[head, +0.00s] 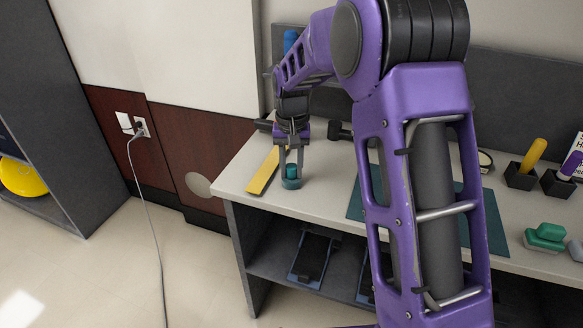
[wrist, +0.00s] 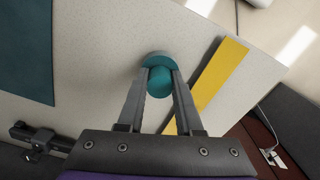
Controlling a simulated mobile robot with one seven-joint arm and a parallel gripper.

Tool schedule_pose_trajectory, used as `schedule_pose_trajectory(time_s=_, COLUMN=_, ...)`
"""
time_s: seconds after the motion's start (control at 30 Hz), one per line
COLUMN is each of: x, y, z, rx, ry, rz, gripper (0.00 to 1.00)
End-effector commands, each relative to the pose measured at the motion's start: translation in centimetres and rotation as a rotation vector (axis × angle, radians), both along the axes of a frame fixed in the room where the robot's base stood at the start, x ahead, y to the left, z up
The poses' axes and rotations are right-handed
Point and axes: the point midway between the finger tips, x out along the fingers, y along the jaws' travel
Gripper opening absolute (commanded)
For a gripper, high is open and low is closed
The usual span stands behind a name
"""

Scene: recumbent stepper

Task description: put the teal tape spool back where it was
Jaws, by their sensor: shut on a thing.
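The teal tape spool (head: 291,183) is at the left end of the pale tabletop (head: 330,190), upright, with a wide base and a narrower top. It also shows in the wrist view (wrist: 157,62) between my fingertips. My gripper (head: 291,170) points down over the spool, and its two fingers are shut on the narrower upper part. In the wrist view my gripper (wrist: 160,75) has one finger on each side of it. The base seems to be at the table surface, but I cannot tell whether it touches.
A yellow strip (head: 263,171) lies just left of the spool. A dark teal mat (head: 355,202) lies to the right, partly behind my arm. The table's front edge is close to the spool.

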Motion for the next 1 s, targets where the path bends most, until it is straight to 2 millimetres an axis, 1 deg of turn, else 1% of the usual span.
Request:
schedule_pose_trajectory(time_s=0.03, x=0.0, y=0.0, z=-0.3, rx=0.000, ry=0.001, rz=0.000, gripper=0.00)
schedule_pose_trajectory(time_s=0.07, x=0.0, y=0.0, z=-0.2, rx=0.000, ry=0.001, rz=0.000, gripper=0.40)
schedule_pose_trajectory(time_s=0.1, x=0.0, y=0.0, z=-0.2, rx=0.000, ry=0.001, rz=0.000, gripper=0.47)
schedule_pose_trajectory(time_s=0.2, x=0.0, y=0.0, z=-0.2, rx=0.000, ry=0.001, rz=0.000, gripper=0.64)
schedule_pose_trajectory(time_s=0.47, x=0.0, y=0.0, z=-0.1, rx=0.000, ry=0.001, rz=0.000, gripper=0.64)
schedule_pose_trajectory(time_s=0.6, x=0.0, y=0.0, z=0.8, rx=0.000, ry=-0.002, rz=0.000, gripper=0.64)
schedule_pose_trajectory(time_s=0.67, x=0.1, y=0.0, z=1.6, rx=0.000, ry=-0.002, rz=0.000, gripper=0.64)
schedule_pose_trajectory(time_s=1.0, x=0.1, y=0.0, z=8.8, rx=0.001, ry=-0.003, rz=0.000, gripper=0.64)
